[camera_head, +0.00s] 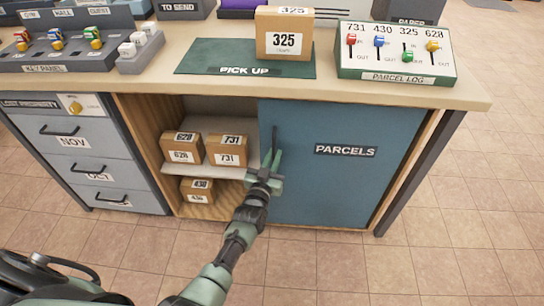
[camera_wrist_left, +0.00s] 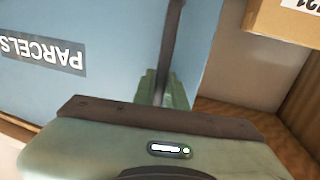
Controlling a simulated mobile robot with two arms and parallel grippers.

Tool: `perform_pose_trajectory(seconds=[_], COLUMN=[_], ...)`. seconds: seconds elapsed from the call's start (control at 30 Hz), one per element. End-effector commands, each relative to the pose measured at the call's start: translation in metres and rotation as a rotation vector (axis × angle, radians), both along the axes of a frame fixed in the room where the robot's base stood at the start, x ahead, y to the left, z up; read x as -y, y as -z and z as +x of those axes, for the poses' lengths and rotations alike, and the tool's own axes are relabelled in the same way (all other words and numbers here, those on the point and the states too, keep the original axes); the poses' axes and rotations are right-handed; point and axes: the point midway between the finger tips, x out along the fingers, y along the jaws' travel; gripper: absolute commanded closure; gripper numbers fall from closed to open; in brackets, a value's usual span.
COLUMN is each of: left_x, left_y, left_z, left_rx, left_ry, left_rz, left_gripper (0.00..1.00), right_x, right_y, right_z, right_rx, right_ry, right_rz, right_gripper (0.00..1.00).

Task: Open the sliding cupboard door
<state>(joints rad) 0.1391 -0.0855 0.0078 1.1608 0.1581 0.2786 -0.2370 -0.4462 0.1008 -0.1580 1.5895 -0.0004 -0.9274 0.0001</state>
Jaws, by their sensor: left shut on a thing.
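The blue sliding cupboard door (camera_head: 330,190) with the PARCELS label covers the right part of the cupboard. The left part of the cupboard stands open. The door's dark vertical handle (camera_head: 275,140) is near its left edge. My left gripper (camera_head: 270,163) is shut on this handle, at its lower part. In the left wrist view the handle (camera_wrist_left: 172,45) runs down between the green fingers (camera_wrist_left: 162,88), beside the blue door (camera_wrist_left: 90,85). The lower end of the handle is hidden by the gripper. My right gripper is not in view.
Boxes 628 (camera_head: 182,148), 731 (camera_head: 228,150) and 430 (camera_head: 197,190) sit on the open shelves. Box 325 (camera_head: 284,33) stands on the pick-up mat (camera_head: 200,62) on the counter. Grey drawers (camera_head: 75,150) are at the left. The floor at the right is clear.

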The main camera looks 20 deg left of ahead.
Motion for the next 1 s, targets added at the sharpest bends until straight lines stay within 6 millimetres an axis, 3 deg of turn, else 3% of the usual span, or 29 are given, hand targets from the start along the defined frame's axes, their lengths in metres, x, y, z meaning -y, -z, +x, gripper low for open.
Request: perform_pose_trajectory(seconds=[0.03,0.07,0.13,0.53,0.8,1.0], left_x=[0.001,0.001,0.001,0.000,0.002,0.004], left_y=[0.002,0.002,0.002,0.001,0.000,0.001], left_z=[-0.001,-0.001,-0.001,-0.007,-0.051,-0.075], left_rx=[-0.005,-0.005,-0.004,-0.003,-0.004,-0.004], left_ry=[0.002,0.002,0.001,0.000,0.000,0.001], left_rz=[0.000,0.000,0.000,0.000,-0.001,-0.001], left_gripper=[1.00,0.85,0.66,0.66,0.66,0.66], right_x=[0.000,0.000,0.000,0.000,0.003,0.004], right_y=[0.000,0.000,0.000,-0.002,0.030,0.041], right_z=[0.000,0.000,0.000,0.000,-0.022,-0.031], right_rx=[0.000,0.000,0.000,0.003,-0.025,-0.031], right_ry=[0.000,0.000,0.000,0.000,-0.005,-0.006], right_rz=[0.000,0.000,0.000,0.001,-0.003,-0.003], right_gripper=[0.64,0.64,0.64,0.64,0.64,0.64])
